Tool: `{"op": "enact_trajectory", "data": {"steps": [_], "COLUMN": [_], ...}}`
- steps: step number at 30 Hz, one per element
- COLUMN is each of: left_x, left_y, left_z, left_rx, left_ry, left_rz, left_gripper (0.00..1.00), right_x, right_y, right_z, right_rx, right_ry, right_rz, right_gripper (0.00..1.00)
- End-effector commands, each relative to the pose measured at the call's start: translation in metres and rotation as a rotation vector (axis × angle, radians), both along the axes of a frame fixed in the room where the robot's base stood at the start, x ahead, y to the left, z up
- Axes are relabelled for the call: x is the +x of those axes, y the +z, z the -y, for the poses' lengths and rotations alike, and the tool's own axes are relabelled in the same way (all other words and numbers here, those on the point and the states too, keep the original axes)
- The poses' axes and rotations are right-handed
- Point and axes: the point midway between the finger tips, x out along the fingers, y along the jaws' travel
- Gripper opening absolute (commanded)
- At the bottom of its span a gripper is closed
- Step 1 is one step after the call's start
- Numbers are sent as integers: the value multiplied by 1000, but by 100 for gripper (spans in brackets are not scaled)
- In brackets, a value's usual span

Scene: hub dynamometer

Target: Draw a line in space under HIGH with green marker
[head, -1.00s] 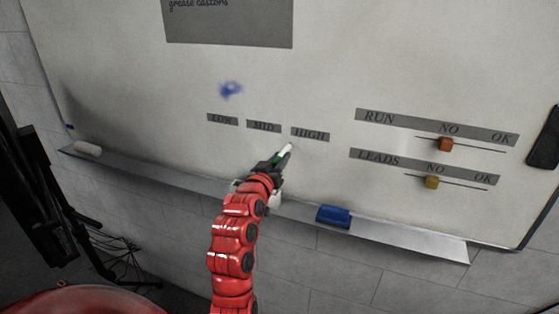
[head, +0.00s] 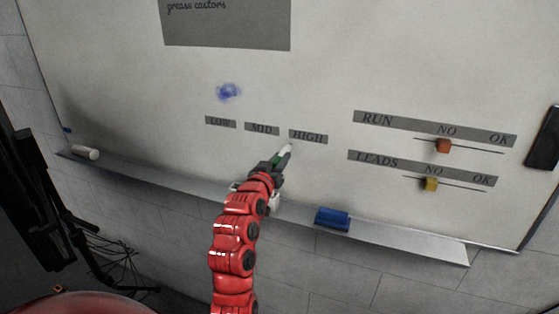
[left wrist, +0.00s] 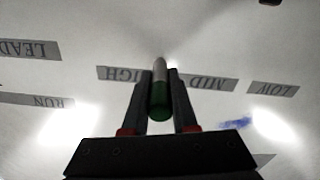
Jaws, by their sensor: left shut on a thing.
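My left gripper (head: 270,169) is shut on the green marker (head: 284,153), whose pale front end points up toward the whiteboard (head: 330,75). The marker's end is just below the HIGH label (head: 308,137), near its left side. In the left wrist view the marker (left wrist: 159,95) stands between my two fingers (left wrist: 160,105), its pale end toward the board by the HIGH label (left wrist: 120,74). I cannot tell whether it touches the board. No green line shows under HIGH. The MID label (head: 262,129) and LOW label (head: 220,122) are to the left. My right gripper is not in view.
A tray ledge (head: 400,238) runs along the board's bottom, with a blue eraser (head: 332,217) and a white marker-like object (head: 85,152) on it. A blue smudge (head: 228,91) is above LOW. RUN (head: 378,119) and LEADS (head: 376,159) sliders are at the right.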

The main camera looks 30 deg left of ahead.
Motion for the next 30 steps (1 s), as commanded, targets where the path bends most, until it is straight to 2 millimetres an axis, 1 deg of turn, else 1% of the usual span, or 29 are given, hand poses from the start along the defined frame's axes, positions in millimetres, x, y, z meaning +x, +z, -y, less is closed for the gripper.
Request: {"op": "enact_trajectory", "data": {"steps": [7,17,25,30], "left_x": [1,2,5,6], "left_y": [1,1,0,0], "left_z": [12,13,24,25], "left_rx": [0,0,0,0], "left_ry": [-1,0,-1,0], "left_rz": [1,1,1,1], "left_gripper": [0,0,0,0], "right_x": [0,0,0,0], "right_y": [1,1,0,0], "right_z": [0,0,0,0], "right_rx": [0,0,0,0], "right_ry": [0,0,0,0], "right_rz": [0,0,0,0], "right_gripper": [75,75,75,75]}}
